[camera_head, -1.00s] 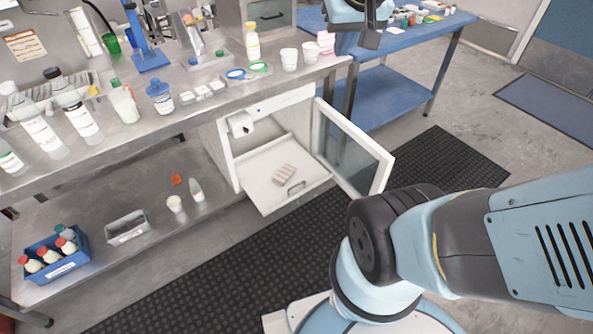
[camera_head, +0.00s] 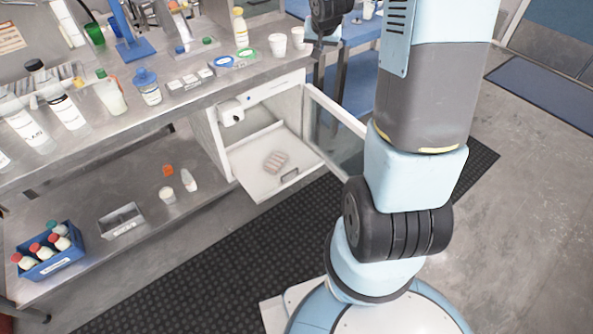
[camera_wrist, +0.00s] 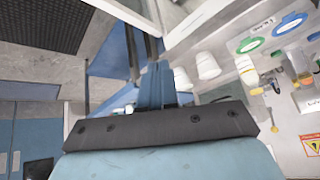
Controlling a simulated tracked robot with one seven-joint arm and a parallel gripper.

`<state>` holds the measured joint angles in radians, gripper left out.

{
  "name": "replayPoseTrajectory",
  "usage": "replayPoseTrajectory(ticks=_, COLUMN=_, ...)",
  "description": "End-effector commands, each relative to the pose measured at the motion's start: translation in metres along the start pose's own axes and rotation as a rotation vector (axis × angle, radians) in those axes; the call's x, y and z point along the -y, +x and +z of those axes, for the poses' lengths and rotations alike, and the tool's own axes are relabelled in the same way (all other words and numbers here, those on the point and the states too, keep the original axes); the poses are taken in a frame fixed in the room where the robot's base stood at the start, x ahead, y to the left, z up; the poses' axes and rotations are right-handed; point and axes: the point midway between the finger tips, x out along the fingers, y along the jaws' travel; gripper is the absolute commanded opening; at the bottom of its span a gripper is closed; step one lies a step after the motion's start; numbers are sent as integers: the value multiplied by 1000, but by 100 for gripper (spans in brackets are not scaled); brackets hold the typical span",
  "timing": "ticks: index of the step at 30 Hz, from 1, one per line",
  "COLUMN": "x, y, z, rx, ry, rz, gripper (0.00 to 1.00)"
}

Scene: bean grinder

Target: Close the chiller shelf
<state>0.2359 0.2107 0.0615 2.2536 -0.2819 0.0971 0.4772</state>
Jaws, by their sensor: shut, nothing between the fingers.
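The white chiller stands under the bench in the head view, its glass-paned door (camera_head: 335,135) swung open to the right. Its white shelf (camera_head: 252,176) is slid out past the front opening, with a small pale ribbed block (camera_head: 275,161) on it. A handle (camera_head: 290,175) shows on the shelf's front edge. My gripper (camera_head: 322,52) is above and right of the chiller, near the bench's right end, apart from the shelf. In the wrist view my gripper (camera_wrist: 157,70) has its blue fingers together and empty; the shelf cannot be made out there.
White cups (camera_head: 298,37) and round lids (camera_head: 222,61) stand on the bench top near my gripper. A blue table (camera_head: 345,60) is behind. The lower bench shelf holds a blue bottle crate (camera_head: 52,263) and a grey bin (camera_head: 122,222). A dark mat (camera_head: 190,265) covers the floor in front.

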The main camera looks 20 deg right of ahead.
Motion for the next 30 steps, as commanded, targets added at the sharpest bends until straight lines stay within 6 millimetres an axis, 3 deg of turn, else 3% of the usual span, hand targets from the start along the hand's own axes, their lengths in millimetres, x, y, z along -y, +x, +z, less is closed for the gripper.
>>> replayPoseTrajectory(ticks=3, x=-8, y=46, z=2, rx=4, ry=40, rz=-14, gripper=0)
replayPoseTrajectory(ticks=14, x=-30, y=173, z=28, rx=4, ry=175, rz=-87, gripper=0)
replayPoseTrajectory(ticks=23, x=-48, y=272, z=77, rx=13, ry=314, rz=-170, gripper=0)
replayPoseTrajectory(ticks=30, x=-61, y=341, z=133, rx=25, ry=447, rz=-245, gripper=0)
